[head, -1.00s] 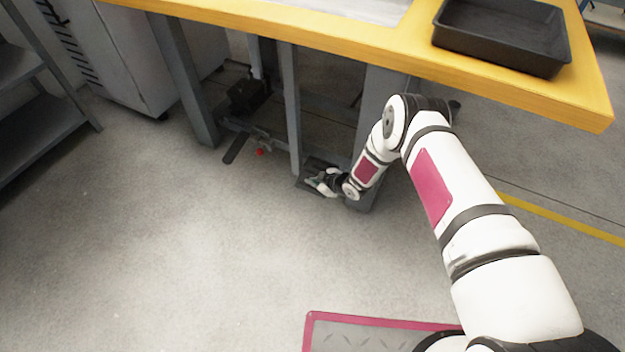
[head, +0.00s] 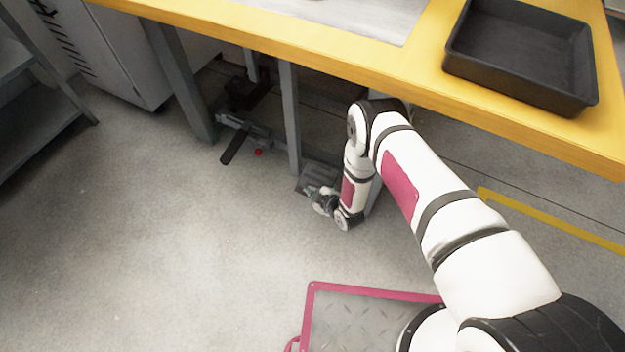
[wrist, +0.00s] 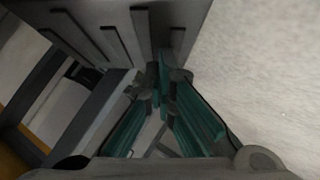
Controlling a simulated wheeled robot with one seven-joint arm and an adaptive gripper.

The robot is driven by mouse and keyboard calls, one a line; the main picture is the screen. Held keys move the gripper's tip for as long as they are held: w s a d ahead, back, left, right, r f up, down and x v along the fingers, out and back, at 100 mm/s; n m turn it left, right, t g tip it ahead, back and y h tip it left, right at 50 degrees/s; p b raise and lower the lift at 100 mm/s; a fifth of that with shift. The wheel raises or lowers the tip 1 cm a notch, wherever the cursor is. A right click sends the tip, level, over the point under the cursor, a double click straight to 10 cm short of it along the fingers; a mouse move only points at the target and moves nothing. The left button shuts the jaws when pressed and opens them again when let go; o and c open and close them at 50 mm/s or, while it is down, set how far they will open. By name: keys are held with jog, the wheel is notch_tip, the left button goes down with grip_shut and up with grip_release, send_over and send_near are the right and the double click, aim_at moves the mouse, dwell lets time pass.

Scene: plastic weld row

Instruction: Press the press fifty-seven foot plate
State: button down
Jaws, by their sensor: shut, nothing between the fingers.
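A dark grey foot plate (head: 316,176) sits low under the bench, just right of a grey bench leg. In the wrist view a grey plate with raised ribs (wrist: 112,22) fills the top, and I take it for the same plate. My gripper (head: 318,194) is low at the plate's near edge, its tip overlapping it in the head view. In the wrist view its teal fingers (wrist: 163,82) come together with nothing held and point at the ribbed plate. I cannot tell whether they touch it. No label is readable.
A black lever (head: 233,148) with a red knob (head: 258,152) is left of the bench leg (head: 290,118).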

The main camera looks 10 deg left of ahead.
jog(key=shift+s+d+f, duration=0.15)
jog(key=shift+s+f, duration=0.05)
jog(key=shift+f, duration=0.15)
jog(key=shift+r, duration=0.1)
jog(key=shift+s+d+r, duration=0.15)
jog(key=s+d+r, duration=0.1)
jog(key=s+d, duration=0.8)
jog(key=s, duration=0.1)
jog(key=shift+s+r, duration=0.15)
jog(key=shift+r, duration=0.15)
dwell(0.5)
